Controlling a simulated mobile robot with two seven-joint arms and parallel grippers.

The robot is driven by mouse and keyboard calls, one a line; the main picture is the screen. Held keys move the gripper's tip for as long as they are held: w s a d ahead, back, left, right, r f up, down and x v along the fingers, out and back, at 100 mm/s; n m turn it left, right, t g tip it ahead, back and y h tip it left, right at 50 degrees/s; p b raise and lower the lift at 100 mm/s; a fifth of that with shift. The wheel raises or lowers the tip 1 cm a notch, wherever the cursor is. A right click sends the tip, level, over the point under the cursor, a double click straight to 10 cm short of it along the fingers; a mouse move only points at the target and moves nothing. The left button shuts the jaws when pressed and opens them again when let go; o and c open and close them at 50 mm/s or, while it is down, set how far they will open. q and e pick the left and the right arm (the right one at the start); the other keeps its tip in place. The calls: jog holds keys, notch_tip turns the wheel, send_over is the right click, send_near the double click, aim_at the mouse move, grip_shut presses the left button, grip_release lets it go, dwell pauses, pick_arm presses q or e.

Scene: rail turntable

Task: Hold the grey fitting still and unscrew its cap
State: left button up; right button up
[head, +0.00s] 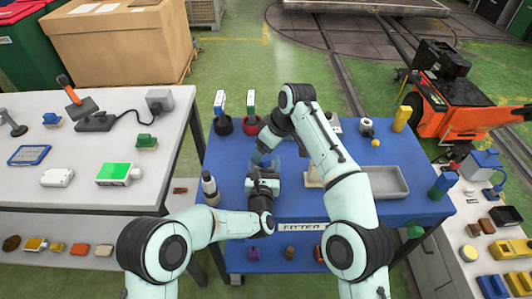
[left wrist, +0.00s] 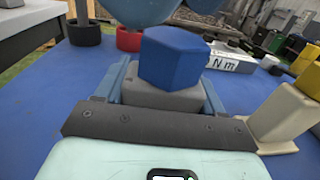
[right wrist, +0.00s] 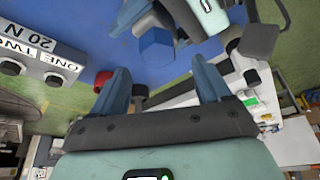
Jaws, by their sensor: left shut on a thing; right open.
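The grey fitting (left wrist: 160,97) stands on the blue table, between the fingers of my left gripper (left wrist: 165,88), which is shut on it. A blue six-sided cap (left wrist: 173,57) sits on top of the fitting. The cap also shows in the right wrist view (right wrist: 157,47), beyond my right gripper's fingers. My right gripper (right wrist: 160,70) is open and empty, with its fingers spread wide and apart from the cap. In the head view the arms meet near the middle of the table and largely hide the fitting.
A black cup (head: 222,125) and a red cup (head: 250,126) stand behind my grippers. A beige block (left wrist: 283,115) is close to the right of the fitting. A grey tray (head: 400,193) lies further right.

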jog(key=shift+r, duration=0.4)
jog(key=m, duration=0.2)
jog(key=m+t+h, duration=0.1)
jog(key=m, duration=0.1)
jog(key=shift+s+a, duration=0.15)
jog(key=m+h, duration=0.1)
jog(key=m, duration=0.1)
jog(key=m+t+h, duration=0.1)
jog(key=m, duration=0.2)
jog(key=shift+a, duration=0.15)
jog(key=m+h, duration=0.1)
jog(key=m, duration=0.2)
jog(key=shift+f, duration=2)
